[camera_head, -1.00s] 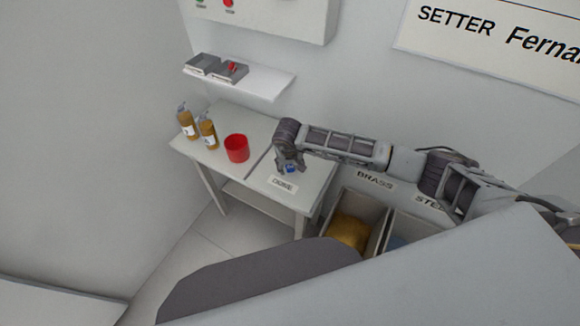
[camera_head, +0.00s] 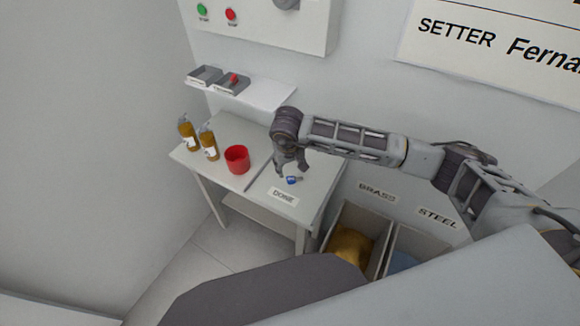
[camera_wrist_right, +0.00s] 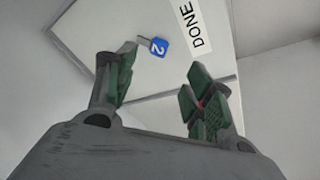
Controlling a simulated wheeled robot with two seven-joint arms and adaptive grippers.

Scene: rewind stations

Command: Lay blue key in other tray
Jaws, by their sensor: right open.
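The blue key (camera_head: 291,180) lies on the right part of the table, just behind the DONE label (camera_head: 283,197). In the right wrist view its blue tag (camera_wrist_right: 157,46) bears a 2, and its metal end points left. My right gripper (camera_head: 291,168) is open and empty just above the key; in the wrist view its fingers (camera_wrist_right: 160,75) stand apart, with the key beyond them. Two small grey trays sit on the wall shelf: the left tray (camera_head: 204,74) looks empty, and the right tray (camera_head: 232,88) holds a red thing. My left gripper is out of view.
A red cup (camera_head: 237,159) and two amber bottles (camera_head: 200,138) stand on the table's left part. The white shelf (camera_head: 262,95) is above the table. BRASS and STEEL bins (camera_head: 378,258) stand to the right. A panel with green and red buttons hangs above the shelf.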

